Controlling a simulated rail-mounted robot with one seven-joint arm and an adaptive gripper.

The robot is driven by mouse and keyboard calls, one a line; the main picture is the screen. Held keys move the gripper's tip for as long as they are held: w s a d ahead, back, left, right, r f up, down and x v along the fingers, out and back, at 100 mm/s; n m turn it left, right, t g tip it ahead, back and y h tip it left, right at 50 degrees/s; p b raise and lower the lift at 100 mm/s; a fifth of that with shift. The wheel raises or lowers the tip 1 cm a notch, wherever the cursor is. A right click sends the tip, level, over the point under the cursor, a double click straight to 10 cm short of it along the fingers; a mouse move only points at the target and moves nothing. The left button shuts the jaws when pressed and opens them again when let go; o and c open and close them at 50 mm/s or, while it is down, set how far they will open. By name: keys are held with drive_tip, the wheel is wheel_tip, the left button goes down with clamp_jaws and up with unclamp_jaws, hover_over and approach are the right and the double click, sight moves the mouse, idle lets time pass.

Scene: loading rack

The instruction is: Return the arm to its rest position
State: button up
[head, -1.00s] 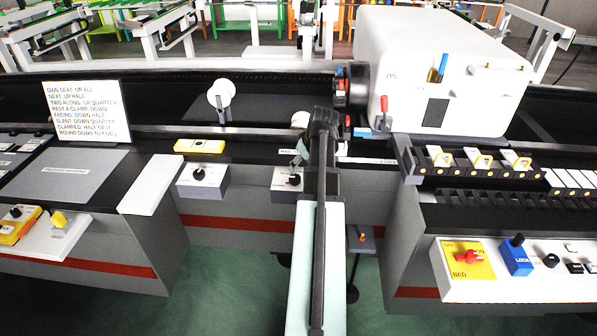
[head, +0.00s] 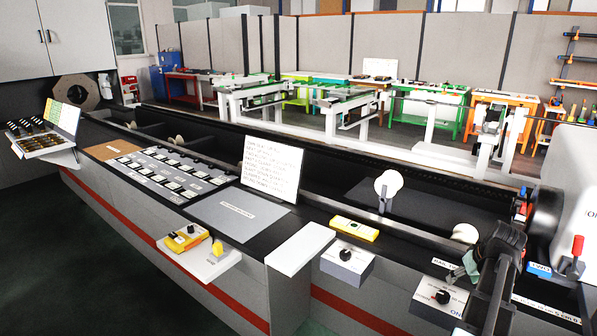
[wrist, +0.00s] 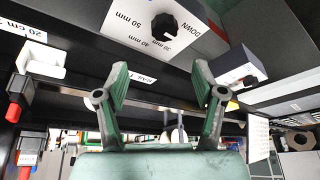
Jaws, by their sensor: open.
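My gripper (head: 464,268) shows at the lower right of the head view, partly hidden by my dark arm link. In the wrist view my gripper (wrist: 160,86) has its two green-padded fingers spread apart, with nothing between them. Beyond the fingertips is a white panel (wrist: 125,25) with a black knob and millimetre marks. I cannot tell from the pictures whether the fingers touch anything.
A long grey bench (head: 215,270) with a red stripe runs across the view. On it are a text sign (head: 272,168), a yellow box (head: 354,229) and a grey knob box (head: 347,262). A white machine housing (head: 575,165) stands at right. Green floor (head: 75,270) lies clear at left.

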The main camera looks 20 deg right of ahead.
drive_tip(key=w+a+f+m+g+y, duration=0.1)
drive_tip(key=a+f+g, duration=0.1)
drive_tip(key=a+f, duration=1.3)
drive_tip(key=w+a+f+m+g+y, duration=0.1)
drive_tip(key=a+f+g+y, duration=0.15)
drive_tip(key=a+f, duration=1.25)
drive_tip(key=s+a+f+n+g, duration=0.2)
drive_tip(key=s+a+f+g, duration=0.1)
drive_tip(key=s+a+f, duration=0.65)
drive_tip(key=s+a+f+n+g+h, duration=0.1)
drive_tip(key=s+a+f+n+g, duration=0.1)
drive_tip(key=s+a+f, duration=0.2)
drive_tip(key=s+a+f+n+g+h, duration=0.1)
drive_tip(key=s+a+f, duration=0.3)
drive_tip(key=s+a, duration=0.5)
drive_tip(key=shift+s+a+n+g, duration=0.2)
drive_tip(key=shift+a+n+g, duration=0.15)
drive_tip(key=shift+a+n, duration=0.15)
drive_tip(key=shift+d, duration=0.1)
